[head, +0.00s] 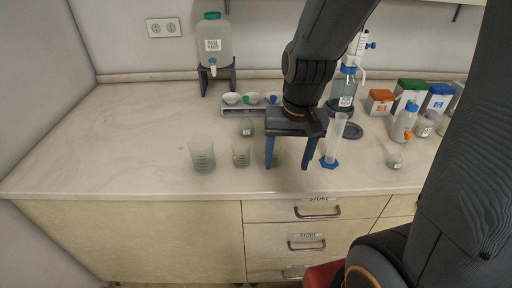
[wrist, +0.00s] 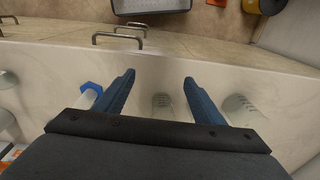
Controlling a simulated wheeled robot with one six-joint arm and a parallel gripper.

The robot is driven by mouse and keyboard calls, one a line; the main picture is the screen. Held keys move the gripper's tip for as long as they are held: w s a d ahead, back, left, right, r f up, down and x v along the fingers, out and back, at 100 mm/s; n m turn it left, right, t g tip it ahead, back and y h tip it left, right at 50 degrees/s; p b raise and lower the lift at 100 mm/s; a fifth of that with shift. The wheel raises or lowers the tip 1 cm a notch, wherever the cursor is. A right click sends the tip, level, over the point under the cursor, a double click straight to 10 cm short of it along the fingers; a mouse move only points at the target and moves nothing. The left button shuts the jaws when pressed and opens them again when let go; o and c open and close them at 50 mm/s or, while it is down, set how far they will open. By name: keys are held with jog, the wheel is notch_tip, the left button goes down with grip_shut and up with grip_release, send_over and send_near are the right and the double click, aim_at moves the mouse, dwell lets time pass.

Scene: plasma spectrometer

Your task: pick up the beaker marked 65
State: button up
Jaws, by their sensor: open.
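Several clear graduated beakers stand on the counter; I cannot read which one is marked 65. In the head view, a large beaker (head: 202,155) is at the left, a medium one (head: 241,155) is right of it, and a small one (head: 247,128) is behind. Another small beaker (head: 277,158) is partly hidden behind my gripper (head: 288,165). My gripper is open and pointing down, its blue fingers apart. In the wrist view, that small beaker (wrist: 161,101) shows between the fingers of my gripper (wrist: 158,78), and another beaker (wrist: 238,106) stands outside them to the right.
A measuring cylinder (head: 335,140) with a blue base stands just right of my gripper. Bottles (head: 404,122) and boxes (head: 380,101) fill the right side. A dispenser jug (head: 214,45) and tray of dishes (head: 238,107) are behind. The counter's left is clear.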

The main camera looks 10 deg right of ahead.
aim_at(242, 145)
jog(key=w+a+r+m+g+y, duration=0.1)
jog(key=w+a+m+y, duration=0.15)
jog(key=w+m, duration=0.45)
jog(key=w+a+r+m+g+y, duration=0.1)
jog(key=w+a+m+y, duration=0.15)
jog(key=w+m, duration=0.4)
jog(key=shift+h, duration=0.5)
jog(key=p+x, duration=0.1)
jog(key=x, duration=0.1)
jog(key=a+p+x, duration=0.1)
jog(key=x, duration=0.2)
jog(key=p+x, duration=0.1)
jog(key=x, duration=0.1)
jog(key=shift+a, duration=0.4)
jog(key=shift+w+a+f, duration=0.1)
jog(key=shift+f, duration=0.2)
jog(key=c, duration=1.2)
jog(key=shift+o, duration=0.2)
